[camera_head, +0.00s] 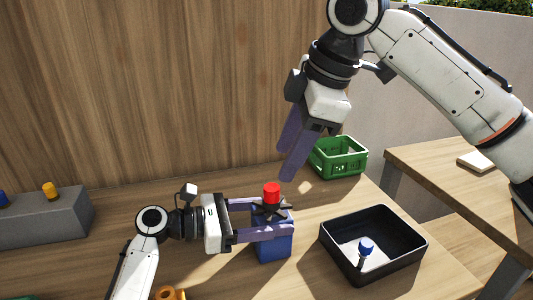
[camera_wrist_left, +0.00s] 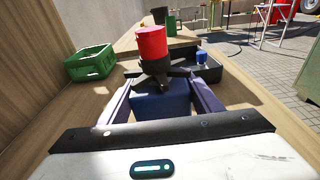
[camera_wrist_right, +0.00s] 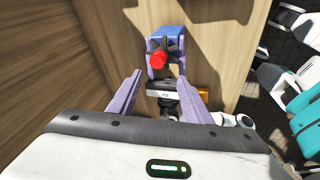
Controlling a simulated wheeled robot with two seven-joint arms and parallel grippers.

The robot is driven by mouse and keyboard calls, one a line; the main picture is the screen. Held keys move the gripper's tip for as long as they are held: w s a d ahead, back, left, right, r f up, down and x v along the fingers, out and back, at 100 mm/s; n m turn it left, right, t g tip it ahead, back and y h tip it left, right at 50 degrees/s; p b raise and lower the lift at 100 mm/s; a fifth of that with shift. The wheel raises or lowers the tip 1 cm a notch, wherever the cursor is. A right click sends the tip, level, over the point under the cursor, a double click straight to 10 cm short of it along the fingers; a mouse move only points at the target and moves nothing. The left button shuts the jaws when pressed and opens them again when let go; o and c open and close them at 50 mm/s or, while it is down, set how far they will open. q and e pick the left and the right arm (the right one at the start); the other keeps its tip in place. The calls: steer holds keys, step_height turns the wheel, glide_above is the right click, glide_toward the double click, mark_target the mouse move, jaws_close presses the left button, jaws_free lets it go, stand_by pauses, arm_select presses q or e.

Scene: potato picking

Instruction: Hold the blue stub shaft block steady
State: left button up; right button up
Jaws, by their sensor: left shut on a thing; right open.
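The blue stub shaft block (camera_head: 272,249) stands upright on the table, with a dark star-shaped part and a red cap (camera_head: 271,192) on top. My left gripper (camera_head: 291,220) is shut on the block from its left side, with a finger on either side. In the left wrist view the block (camera_wrist_left: 160,104) sits between the fingers under the red cap (camera_wrist_left: 151,42). My right gripper (camera_head: 284,160) is open and empty, above and behind the block. In the right wrist view the block (camera_wrist_right: 157,34) and red cap (camera_wrist_right: 158,60) lie beyond its parted fingers.
A black tray (camera_head: 330,240) holding a blue-topped piece (camera_head: 366,246) stands to the right of the block. A green crate (camera_head: 340,158) is at the back. A grey stand (camera_head: 45,217) with blue and orange pieces is at the left. A wooden wall rises behind.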

mark_target(272, 188)
steer(key=s+a+r+n+t+h, duration=0.15)
steer(key=a+n+h, duration=0.25)
steer(key=n, duration=1.1)
steer(key=x, duration=1.1)
steer(key=shift+w+d+f, duration=0.1)
steer(key=shift+d, duration=0.15)
steer(key=shift+c, duration=0.6)
steer(key=c, duration=1)
steer(key=o, duration=0.5)
steer(key=c, duration=0.5)
steer(key=shift+o, duration=0.2)
